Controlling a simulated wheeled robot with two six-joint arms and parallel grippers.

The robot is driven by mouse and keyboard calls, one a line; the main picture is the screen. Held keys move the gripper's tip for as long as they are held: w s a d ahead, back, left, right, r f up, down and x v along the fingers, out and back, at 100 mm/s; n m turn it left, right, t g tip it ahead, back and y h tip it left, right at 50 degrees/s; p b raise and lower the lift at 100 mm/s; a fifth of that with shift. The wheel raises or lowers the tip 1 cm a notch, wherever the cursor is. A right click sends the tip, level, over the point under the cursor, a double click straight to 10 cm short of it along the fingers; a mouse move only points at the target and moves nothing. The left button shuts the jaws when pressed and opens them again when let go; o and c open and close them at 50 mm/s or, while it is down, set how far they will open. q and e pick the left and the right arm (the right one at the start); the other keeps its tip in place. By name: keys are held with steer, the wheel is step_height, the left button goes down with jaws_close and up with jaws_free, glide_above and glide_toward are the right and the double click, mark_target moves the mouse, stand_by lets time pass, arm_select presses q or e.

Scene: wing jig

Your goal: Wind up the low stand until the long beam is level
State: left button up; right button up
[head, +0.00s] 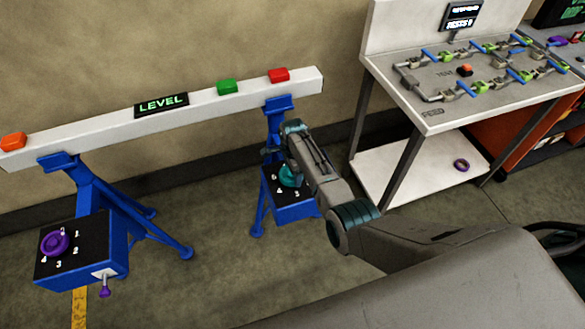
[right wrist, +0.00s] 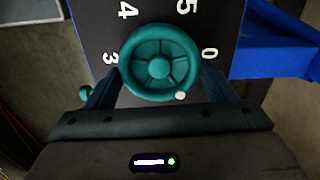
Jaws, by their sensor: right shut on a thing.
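The long white beam (head: 205,106) rests on two blue stands and rises toward the right in the head view. Its display (head: 161,104) reads "LEVEL" in green. The left stand (head: 97,258) has a purple handwheel (head: 54,243) on a numbered black plate. The right stand (head: 296,212) has a teal handwheel (head: 288,177), partly hidden by my arm. In the right wrist view my right gripper (right wrist: 159,82) has its fingers on either side of the teal handwheel (right wrist: 160,62), shut on it. A white dot shows near the wheel's rim by the 0. My left gripper is out of view.
A green block (head: 231,87), a red block (head: 279,75) and an orange block (head: 13,141) sit on the beam. A white bench (head: 440,119) with a pipe layout stands at the right. A purple knob (head: 104,288) sticks out of the left stand's box.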

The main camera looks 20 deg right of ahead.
steer(key=shift+d+m, duration=0.1)
steer(key=shift+m, duration=0.5)
steer(key=shift+r, duration=0.1)
steer(key=o, duration=1)
step_height(320, 180, up, 11)
steer(key=b, duration=0.1)
steer(key=shift+b, duration=0.3)
